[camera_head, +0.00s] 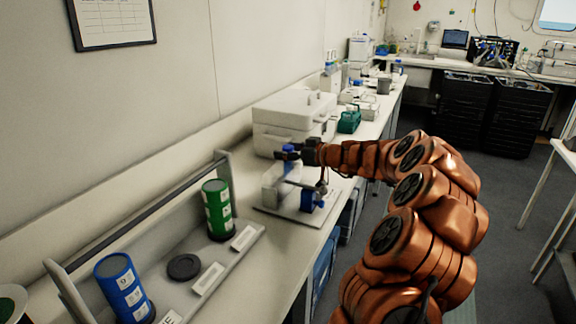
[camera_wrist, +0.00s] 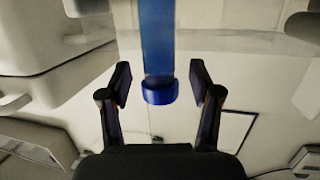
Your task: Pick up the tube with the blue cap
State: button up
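A blue tube (camera_wrist: 159,45) comes down from the top of the wrist view and ends in a darker blue, ring-like cap (camera_wrist: 160,93). My gripper (camera_wrist: 160,78) is open, with one finger on each side of the tube and a visible gap on both sides. In the head view my gripper (camera_head: 284,154) is over the bench, in front of the white box. A small blue part (camera_head: 290,149) shows at its fingers there; the rest of the tube is hard to make out. Below it is a clear, pale holder (camera_head: 275,184) on a white base plate (camera_head: 288,213).
A stand with a blue block (camera_head: 309,199) is beside the holder. A white lidded box (camera_head: 290,120) stands close behind. Nearer are a grey rack (camera_head: 236,272), a green canister (camera_head: 217,208) and a blue canister (camera_head: 122,287). The floor to the right is mostly clear.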

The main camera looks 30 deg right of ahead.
grip_shut()
dwell(0.3)
jog(key=shift+r, duration=0.1)
